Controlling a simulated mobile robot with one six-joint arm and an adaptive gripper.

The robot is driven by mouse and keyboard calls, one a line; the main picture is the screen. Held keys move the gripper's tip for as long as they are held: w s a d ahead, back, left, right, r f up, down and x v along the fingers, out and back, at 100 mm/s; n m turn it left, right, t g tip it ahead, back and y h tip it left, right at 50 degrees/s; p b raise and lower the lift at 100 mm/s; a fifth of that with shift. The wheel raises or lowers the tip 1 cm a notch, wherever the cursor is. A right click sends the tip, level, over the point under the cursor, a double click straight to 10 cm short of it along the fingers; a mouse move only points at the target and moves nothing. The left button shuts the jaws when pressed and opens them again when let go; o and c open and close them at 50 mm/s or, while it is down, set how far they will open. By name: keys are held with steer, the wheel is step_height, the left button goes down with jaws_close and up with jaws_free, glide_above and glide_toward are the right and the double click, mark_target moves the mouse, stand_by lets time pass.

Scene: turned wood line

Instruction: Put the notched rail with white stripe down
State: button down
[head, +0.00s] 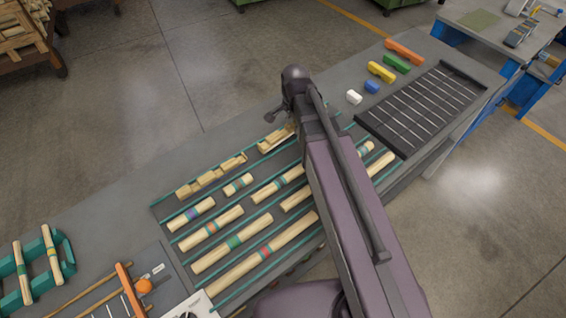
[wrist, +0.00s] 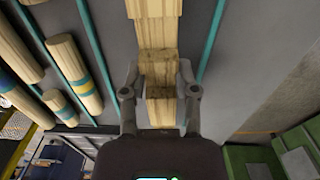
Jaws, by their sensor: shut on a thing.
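My gripper (wrist: 160,73) is shut on a pale wooden notched rail (wrist: 157,35), with one finger on each side, in the wrist view. The rail runs lengthwise between two teal strips, over the grey bench top. I cannot tell whether it touches the surface. No white stripe shows on it. In the head view, part of a notched rail (head: 276,139) shows left of my arm, in the far lane of the ribbed area.
Another notched rail (head: 211,176) lies to the left in the same lane. Several striped round rods (head: 232,244) fill nearer lanes. A black slotted tray (head: 421,105) and coloured blocks (head: 381,72) are at the right.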

steer(key=shift+m, duration=0.4)
steer(key=d, duration=0.2)
steer(key=s+d, duration=0.1)
steer(key=d, duration=0.1)
steer(key=w, duration=0.5)
steer(key=w+f+b, duration=0.1)
steer(key=w, duration=0.8)
steer(key=shift+w+d+f, duration=0.15)
steer(key=shift+w+f, duration=0.1)
steer(key=shift+w, duration=0.15)
steer(key=shift+w, duration=0.3)
steer(key=shift+w+f+b, duration=0.35)
steer(key=shift+f+b, duration=0.55)
steer(key=shift+b, duration=0.25)
steer(key=shift+f+b, duration=0.9)
steer(key=shift+f, duration=0.05)
steer(key=shift+f, duration=0.15)
